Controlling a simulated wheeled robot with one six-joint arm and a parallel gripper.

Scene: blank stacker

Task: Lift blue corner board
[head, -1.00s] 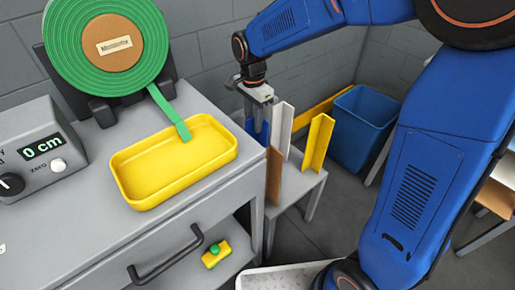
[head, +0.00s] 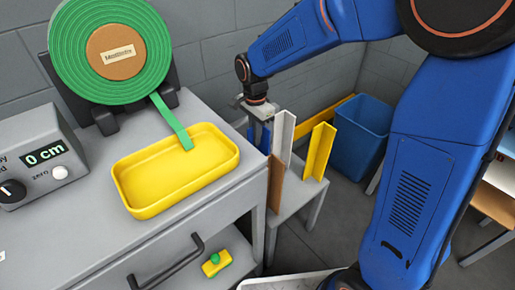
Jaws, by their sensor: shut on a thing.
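The blue corner board (head: 266,139) stands upright on the small grey stand, mostly hidden behind the white board and the bench corner. My gripper (head: 262,119) points down from above and is shut on the blue board's upper end. The fingertips are small and partly hidden by the board tops. I cannot tell whether the blue board's foot touches the stand.
A white corner board (head: 283,136), a brown board (head: 275,182) and a yellow corner board (head: 319,150) stand close beside it on the grey stand (head: 300,189). The bench with a yellow tray (head: 150,207) is at left. A blue bin (head: 362,135) stands behind right.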

